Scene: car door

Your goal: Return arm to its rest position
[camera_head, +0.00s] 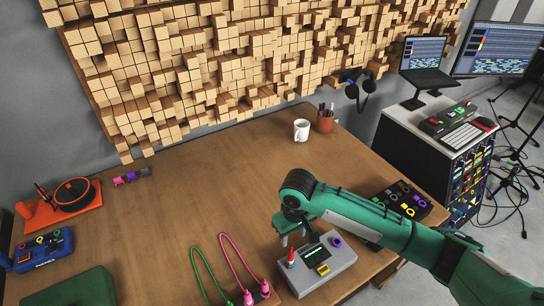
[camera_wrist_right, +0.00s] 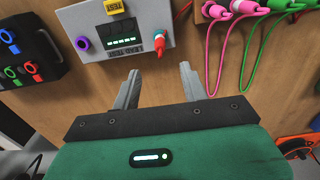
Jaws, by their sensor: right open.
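My right arm (camera_head: 368,222) comes in from the right edge of the head view and reaches over the desk. Its gripper (camera_head: 285,239) hangs just behind the left part of a grey test box (camera_head: 338,264). In the right wrist view the two grey fingers (camera_wrist_right: 159,85) are apart with nothing between them. The grey box also shows there (camera_wrist_right: 90,24), just beyond the fingertips, with a red plug, a yellow part and a purple ring. My left gripper does not show.
Pink and green cables (camera_head: 237,262) lie left of the box. A black pedal box (camera_head: 405,199) is on the right, under the arm. A white mug (camera_head: 301,130) and pen cup (camera_head: 325,119) stand at the back. The desk's middle (camera_head: 190,200) is clear.

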